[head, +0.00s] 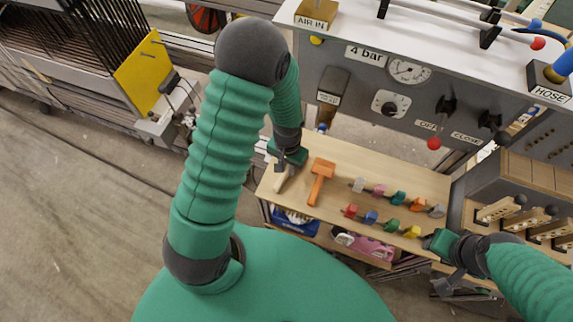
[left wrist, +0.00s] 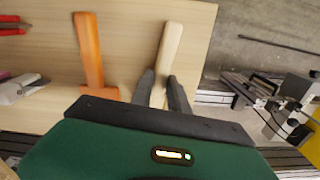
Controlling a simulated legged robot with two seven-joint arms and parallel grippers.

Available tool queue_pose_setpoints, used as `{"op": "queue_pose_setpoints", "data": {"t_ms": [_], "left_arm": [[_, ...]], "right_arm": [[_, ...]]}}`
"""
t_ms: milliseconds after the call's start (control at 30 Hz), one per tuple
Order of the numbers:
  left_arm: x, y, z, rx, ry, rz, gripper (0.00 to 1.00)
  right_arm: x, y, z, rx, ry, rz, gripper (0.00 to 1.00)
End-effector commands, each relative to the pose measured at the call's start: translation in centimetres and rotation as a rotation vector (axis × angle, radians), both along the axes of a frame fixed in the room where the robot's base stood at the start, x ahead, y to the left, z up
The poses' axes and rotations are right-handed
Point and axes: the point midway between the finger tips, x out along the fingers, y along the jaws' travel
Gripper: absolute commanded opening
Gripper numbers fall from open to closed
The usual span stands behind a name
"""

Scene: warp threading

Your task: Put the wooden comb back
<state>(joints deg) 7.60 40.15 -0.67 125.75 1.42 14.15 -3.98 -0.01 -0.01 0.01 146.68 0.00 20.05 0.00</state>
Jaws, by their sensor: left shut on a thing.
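The wooden comb shows as a pale, straight wooden piece in the left wrist view (left wrist: 172,42), lying along the bench top beside the orange hammer. Its near end is between the dark fingers of my left gripper (left wrist: 163,92), which is shut on it. In the head view the left gripper (head: 282,164) is over the bench's left end, with the comb (head: 284,180) partly hidden under it. Any teeth are hidden. My right gripper (head: 428,242) is at the bench's front right, near the coloured pieces; its fingers are too small to read.
An orange hammer (head: 321,178) lies just right of the comb. Several coloured pieces (head: 380,222) stand in two rows on the wooden bench (head: 335,150). A grey panel with a gauge (head: 410,70) rises behind. A blue bin (head: 295,222) is below. Bare bench lies behind the hammer.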

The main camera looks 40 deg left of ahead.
Motion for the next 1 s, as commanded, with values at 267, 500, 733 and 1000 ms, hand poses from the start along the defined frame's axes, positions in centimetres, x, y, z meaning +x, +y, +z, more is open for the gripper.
{"op": "queue_pose_setpoints", "data": {"t_ms": [267, 500, 733, 1000], "left_arm": [[-0.04, 0.11, -0.26, -0.002, 0.000, 0.000, 0.00], [-0.01, 0.10, -0.64, -0.001, 0.000, 0.000, 0.00], [-0.02, 0.10, -0.56, -0.001, 0.000, 0.000, 0.30], [-0.02, 0.10, -0.56, -0.001, 0.000, 0.000, 0.46]], "right_arm": [[0.00, -0.01, -0.16, 0.000, 0.000, 0.000, 0.36], [-0.01, 0.00, -0.37, 0.000, 0.000, 0.000, 0.36], [0.00, 0.00, -0.31, 0.000, 0.000, 0.000, 0.36], [0.00, -0.01, -0.31, 0.000, 0.000, 0.000, 0.36]]}}
